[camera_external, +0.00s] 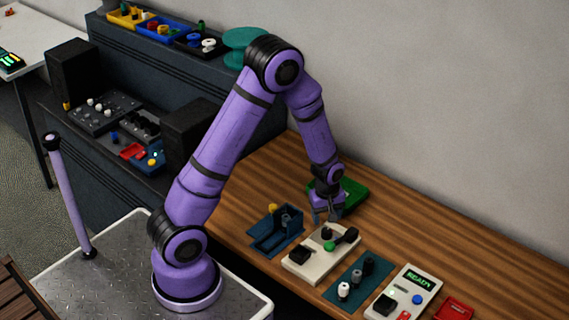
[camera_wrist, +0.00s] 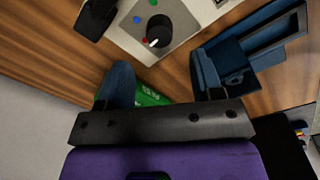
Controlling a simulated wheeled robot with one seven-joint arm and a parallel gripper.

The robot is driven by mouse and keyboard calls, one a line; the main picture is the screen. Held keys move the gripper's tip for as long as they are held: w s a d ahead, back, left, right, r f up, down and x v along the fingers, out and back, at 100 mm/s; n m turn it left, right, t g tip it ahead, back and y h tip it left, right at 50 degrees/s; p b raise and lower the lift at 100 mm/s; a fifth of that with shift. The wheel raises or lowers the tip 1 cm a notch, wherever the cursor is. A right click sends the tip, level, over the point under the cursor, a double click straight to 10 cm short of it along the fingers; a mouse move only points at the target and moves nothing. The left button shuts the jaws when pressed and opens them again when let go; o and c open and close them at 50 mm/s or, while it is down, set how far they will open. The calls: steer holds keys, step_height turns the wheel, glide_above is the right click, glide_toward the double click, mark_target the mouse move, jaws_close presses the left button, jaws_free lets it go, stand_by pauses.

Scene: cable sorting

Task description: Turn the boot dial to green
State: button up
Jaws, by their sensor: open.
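The boot dial is a round black knob (camera_wrist: 153,27) on a cream panel (camera_wrist: 122,38). Its white pointer is at the knob's lower edge in the wrist view, close to the red dot (camera_wrist: 145,40). A blue dot (camera_wrist: 137,19) and a green dot (camera_wrist: 153,2) also lie around the knob. In the external view the cream panel (camera_external: 320,262) stands on the wooden table, with the black knob (camera_external: 327,232) near its back edge. My gripper (camera_external: 325,216) is open and empty, just behind and above the knob. Its blue fingers (camera_wrist: 160,72) are apart from the knob.
A black handle (camera_external: 347,236) sits right of the knob on the panel. A blue holder (camera_external: 264,242) stands left, and a green item (camera_external: 352,192) lies behind my gripper. A teal board (camera_external: 357,284) and a READY box (camera_external: 415,297) are to the right. The table's back right is clear.

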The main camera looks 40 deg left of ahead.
mark_target(326, 230)
steer(key=shift+w+d+f, duration=0.1)
steer(key=shift+f, duration=3.1)
steer(key=c, duration=0.9)
